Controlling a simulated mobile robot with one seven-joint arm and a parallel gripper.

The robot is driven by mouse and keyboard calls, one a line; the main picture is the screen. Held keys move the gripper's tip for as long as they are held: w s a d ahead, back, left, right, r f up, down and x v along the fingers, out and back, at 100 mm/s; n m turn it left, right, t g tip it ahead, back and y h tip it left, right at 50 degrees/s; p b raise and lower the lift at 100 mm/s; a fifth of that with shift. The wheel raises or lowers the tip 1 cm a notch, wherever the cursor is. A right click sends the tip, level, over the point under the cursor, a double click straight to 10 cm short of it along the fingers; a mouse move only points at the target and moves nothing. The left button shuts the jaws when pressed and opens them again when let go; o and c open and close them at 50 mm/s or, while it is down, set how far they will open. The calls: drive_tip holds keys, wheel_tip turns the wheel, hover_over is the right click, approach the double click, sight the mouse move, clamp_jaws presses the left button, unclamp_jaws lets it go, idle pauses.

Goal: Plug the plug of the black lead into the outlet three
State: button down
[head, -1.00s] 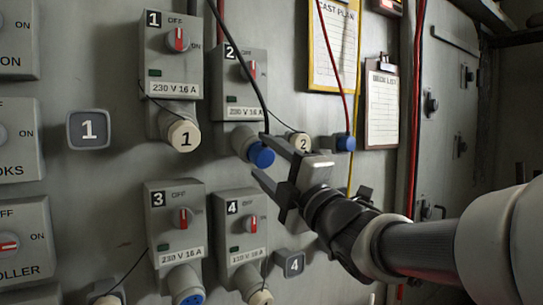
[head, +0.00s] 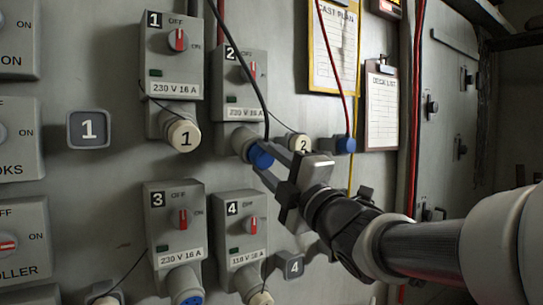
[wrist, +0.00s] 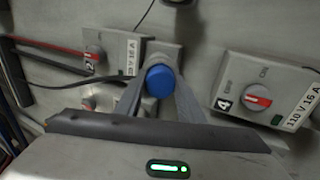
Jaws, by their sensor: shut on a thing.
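The blue plug (head: 260,156) of the black lead (head: 251,80) sits at the socket of outlet two (head: 238,85). My gripper (head: 264,160) is shut on this plug, with the fingers on either side of it. The wrist view shows the blue plug (wrist: 160,82) between my fingertips (wrist: 158,92). Outlet three (head: 174,225) is the grey box at lower left of outlet two. Its socket (head: 184,282) points down and shows a blue face, cut by the picture's bottom edge. Whether the plug is fully seated in outlet two cannot be told.
Outlet one (head: 171,55) has a cream cap on its socket. A red lead (head: 342,70) ends in another blue plug (head: 345,145) at right. A cream cap (head: 299,143) is beside my gripper.

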drive_tip(key=b+v, duration=0.3)
drive_tip(key=v, duration=0.3)
idle(1.0)
